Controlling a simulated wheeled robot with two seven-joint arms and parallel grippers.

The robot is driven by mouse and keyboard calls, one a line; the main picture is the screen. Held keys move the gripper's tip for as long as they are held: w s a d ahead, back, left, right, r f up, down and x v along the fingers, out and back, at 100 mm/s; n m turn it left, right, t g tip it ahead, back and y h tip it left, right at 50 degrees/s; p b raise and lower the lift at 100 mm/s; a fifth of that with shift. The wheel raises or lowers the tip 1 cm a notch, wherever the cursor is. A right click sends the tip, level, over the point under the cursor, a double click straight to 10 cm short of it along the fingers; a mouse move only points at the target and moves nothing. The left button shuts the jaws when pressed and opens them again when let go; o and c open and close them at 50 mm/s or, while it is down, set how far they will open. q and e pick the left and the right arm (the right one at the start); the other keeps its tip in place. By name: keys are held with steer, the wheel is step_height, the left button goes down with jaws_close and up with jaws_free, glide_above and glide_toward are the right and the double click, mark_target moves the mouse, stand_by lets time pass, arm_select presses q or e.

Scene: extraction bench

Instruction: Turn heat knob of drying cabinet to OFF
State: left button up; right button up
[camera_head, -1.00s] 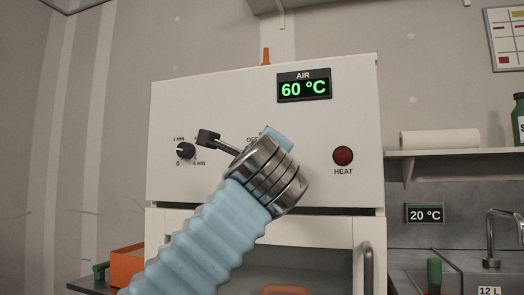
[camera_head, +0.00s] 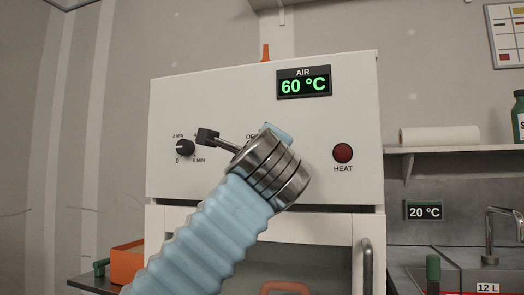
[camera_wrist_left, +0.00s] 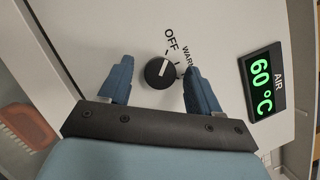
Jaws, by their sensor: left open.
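The drying cabinet (camera_head: 215,100) is a white box with a green display (camera_head: 304,86) reading 60 °C. Its heat knob (camera_wrist_left: 161,72), round and black with a white pointer line, shows in the left wrist view, with OFF and WARM printed beside it. The pointer is turned roughly toward the OFF side; its exact setting is hard to tell. My left gripper (camera_wrist_left: 158,65) is open, with one blue finger on each side of the knob; contact is not clear. My right gripper is out of view.
A small timer knob (camera_head: 185,148) sits left on the panel, and a dark red HEAT lamp (camera_head: 343,154) right. A cabinet handle (camera_head: 367,265) stands out below. A shelf (camera_head: 455,152) with a paper roll (camera_head: 440,138) and a sink are at right.

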arm_select(q)
steer(key=b+v, duration=0.6)
steer(key=v, duration=0.7)
steer(key=shift+s, duration=0.4)
steer(key=shift+f, duration=0.1)
